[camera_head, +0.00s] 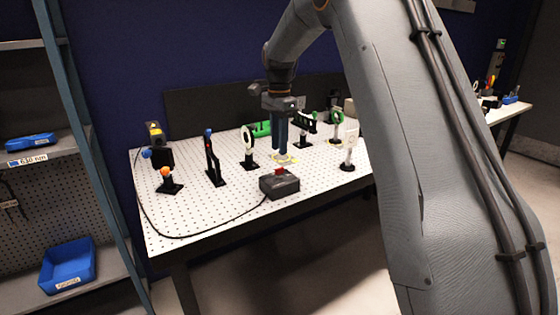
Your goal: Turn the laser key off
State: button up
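A black control box (280,187) sits at the front edge of the white perforated table, with a small red part (280,171) on its top back edge. This may be the laser key, but its position is too small to read. My gripper (283,156) points down over the table, with its dark fingers just behind the box in the picture. I cannot tell whether the fingers touch anything or how far apart they are. A black cable runs from the box to the left, toward a yellow and black device (155,135).
Several black optical mounts stand on the table (200,230), including one with a white ring (248,140) and one with a white plate (350,140). A shelf with blue bins (67,268) stands left.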

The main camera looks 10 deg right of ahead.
aim_at(279, 172)
notch_tip(279, 172, down, 8)
jog(key=shift+r+p, duration=0.25)
jog(key=shift+p, duration=0.75)
jog(key=shift+c, duration=0.5)
grip_shut()
